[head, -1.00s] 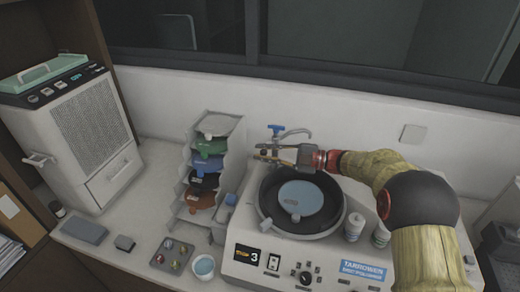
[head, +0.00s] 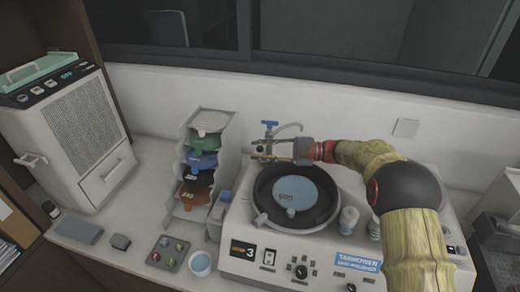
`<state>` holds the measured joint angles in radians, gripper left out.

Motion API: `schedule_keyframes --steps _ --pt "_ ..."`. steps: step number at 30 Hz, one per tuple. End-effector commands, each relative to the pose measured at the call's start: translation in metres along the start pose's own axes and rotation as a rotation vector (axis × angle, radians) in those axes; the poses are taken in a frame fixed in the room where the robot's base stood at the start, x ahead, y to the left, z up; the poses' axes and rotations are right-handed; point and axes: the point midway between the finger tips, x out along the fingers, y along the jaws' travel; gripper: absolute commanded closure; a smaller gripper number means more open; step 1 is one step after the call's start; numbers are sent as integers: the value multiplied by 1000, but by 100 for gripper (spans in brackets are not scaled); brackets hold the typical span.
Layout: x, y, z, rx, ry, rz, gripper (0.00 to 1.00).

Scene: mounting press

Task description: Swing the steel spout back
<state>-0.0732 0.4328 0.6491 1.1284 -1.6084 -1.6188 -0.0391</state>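The steel spout (head: 290,128) is a thin curved tube with a blue tap handle (head: 270,126) at its base. It stands at the back of the polishing machine (head: 237,228), and its end points right. My gripper (head: 258,150) is just in front of the spout's base, behind the black bowl, with its fingers pointing left. The fingers look apart, with a gap between them. I cannot tell whether they touch the spout's post. My gripper hides the lower part of the spout.
A blue disc (head: 297,192) lies in the black bowl (head: 262,215). White bottles (head: 348,220) stand right of the bowl. A rack of coloured discs (head: 203,160) stands to the left. A tray (head: 168,252) and a cup (head: 201,263) sit in front of it.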

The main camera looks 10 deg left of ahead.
Motion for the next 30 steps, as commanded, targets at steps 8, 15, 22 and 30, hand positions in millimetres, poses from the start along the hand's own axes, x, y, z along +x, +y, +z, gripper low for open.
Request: schedule_keyframes --steps 8,15,22,30 --pt "0 2 -1 -3 -1 1 65" --pt "-2 3 -1 -4 -1 2 65" --pt "-33 3 0 -4 -4 4 65" --pt "-87 2 1 -3 -3 4 65"
